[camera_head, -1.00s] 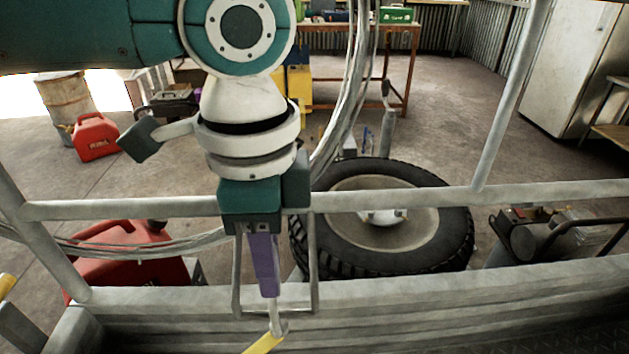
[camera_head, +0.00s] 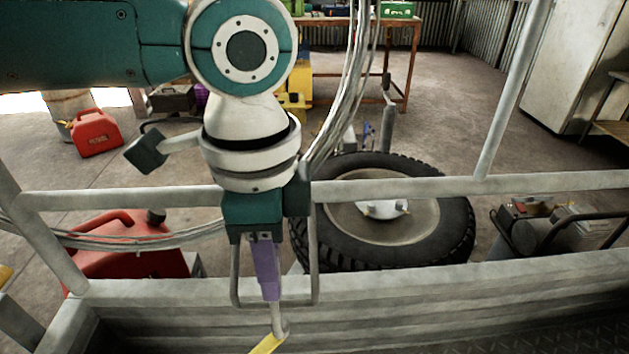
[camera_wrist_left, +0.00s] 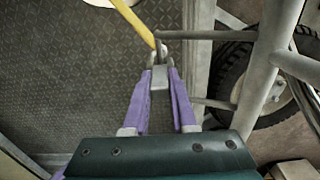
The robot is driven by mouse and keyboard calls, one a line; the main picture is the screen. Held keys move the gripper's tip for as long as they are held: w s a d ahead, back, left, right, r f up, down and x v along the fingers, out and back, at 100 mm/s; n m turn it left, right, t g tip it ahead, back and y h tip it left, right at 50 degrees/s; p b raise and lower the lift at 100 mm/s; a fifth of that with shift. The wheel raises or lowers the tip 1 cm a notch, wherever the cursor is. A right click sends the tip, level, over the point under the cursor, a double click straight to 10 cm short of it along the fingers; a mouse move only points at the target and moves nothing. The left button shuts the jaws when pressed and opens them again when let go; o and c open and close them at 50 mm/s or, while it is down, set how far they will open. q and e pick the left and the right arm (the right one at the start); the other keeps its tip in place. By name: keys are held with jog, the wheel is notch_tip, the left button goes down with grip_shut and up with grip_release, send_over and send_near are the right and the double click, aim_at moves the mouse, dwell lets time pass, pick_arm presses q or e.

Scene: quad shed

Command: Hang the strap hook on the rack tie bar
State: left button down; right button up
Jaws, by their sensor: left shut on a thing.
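My left gripper (camera_head: 267,292), with purple fingers, is shut on the grey shank of the strap hook (camera_head: 277,322). The hook hangs below the fingertips, with the yellow strap (camera_head: 266,344) running off its lower end. In the left wrist view the hook (camera_wrist_left: 159,52) and the strap (camera_wrist_left: 132,22) lie just beyond the fingertips. A thin U-shaped bar, apparently the tie bar (camera_head: 316,265), hangs from the rack's upper rail; its side bar also shows in the left wrist view (camera_wrist_left: 210,35). The hook crosses its lower run; whether it is engaged cannot be told. My right gripper is out of view.
The upper rack rail (camera_head: 400,186) and a broad lower beam (camera_head: 450,285) cross the view. Behind them are a tyre (camera_head: 455,235), a red fuel can (camera_head: 125,255) and a small machine (camera_head: 530,235). Loose cables (camera_head: 345,90) hang close to the arm.

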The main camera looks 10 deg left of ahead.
pick_arm(q)
jog(key=shift+f+b, duration=0.3)
jog(key=shift+f, duration=0.35)
jog(key=shift+c, duration=0.8)
grip_release()
jog(key=shift+r, duration=0.1)
notch_tip(320, 180, up, 9)
jog(key=p, duration=1)
